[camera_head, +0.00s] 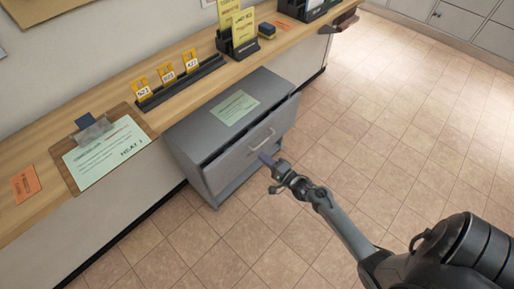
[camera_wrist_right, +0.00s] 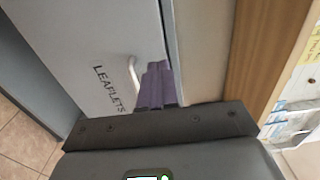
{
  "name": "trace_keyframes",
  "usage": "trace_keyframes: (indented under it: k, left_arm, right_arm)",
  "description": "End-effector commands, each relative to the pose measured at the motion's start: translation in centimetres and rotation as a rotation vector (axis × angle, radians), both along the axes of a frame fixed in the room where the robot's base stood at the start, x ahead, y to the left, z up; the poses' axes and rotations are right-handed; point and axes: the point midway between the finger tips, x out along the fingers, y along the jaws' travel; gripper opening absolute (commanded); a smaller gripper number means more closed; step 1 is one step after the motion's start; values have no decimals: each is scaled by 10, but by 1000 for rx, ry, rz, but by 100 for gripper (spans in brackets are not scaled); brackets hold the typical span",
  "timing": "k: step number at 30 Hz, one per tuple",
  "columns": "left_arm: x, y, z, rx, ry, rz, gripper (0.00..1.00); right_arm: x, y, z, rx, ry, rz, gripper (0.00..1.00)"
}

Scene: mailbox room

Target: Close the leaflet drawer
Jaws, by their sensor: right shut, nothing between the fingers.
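The leaflet drawer (camera_head: 240,160) is the grey front of a low grey cabinet. A dark gap shows along its top edge, so it stands slightly open. Its pale bar handle (camera_head: 262,138) is near the middle of the front. In the right wrist view the drawer front (camera_wrist_right: 85,35) reads "LEAFLETS", and the handle (camera_wrist_right: 133,75) lies just left of my fingertips. My right gripper (camera_head: 266,160) has purple fingers, shut and empty, just in front of the drawer below the handle. It also shows in the wrist view (camera_wrist_right: 157,83); contact cannot be told. My left gripper is not in view.
A pale green sheet (camera_head: 235,107) lies on the cabinet top. The wooden counter (camera_head: 60,130) behind holds a clipboard (camera_head: 105,153), a dark rack with yellow number tags (camera_head: 180,83) and a leaflet holder (camera_head: 237,45). The tiled floor (camera_head: 375,130) to the right is clear.

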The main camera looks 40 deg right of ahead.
Motion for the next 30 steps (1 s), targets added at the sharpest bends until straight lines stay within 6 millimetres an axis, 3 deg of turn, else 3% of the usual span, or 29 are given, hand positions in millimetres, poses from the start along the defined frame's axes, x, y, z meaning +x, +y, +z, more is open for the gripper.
trace_keyframes:
  k: [3,9,16,21,25,30]
  left_arm:
    - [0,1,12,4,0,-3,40]
    - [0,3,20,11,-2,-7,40]
    - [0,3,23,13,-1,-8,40]
    - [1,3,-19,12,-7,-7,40]
    - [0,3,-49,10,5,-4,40]
    - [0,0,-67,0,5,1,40]
  right_arm:
    - [-23,-1,4,-1,1,0,0]
    - [-48,-2,2,-1,0,-1,2]
    - [-59,0,-10,42,95,29,37]
    - [-53,-42,-35,44,221,42,37]
    - [-48,-74,-37,16,243,28,37]
    - [-41,-96,-34,-10,210,3,37]
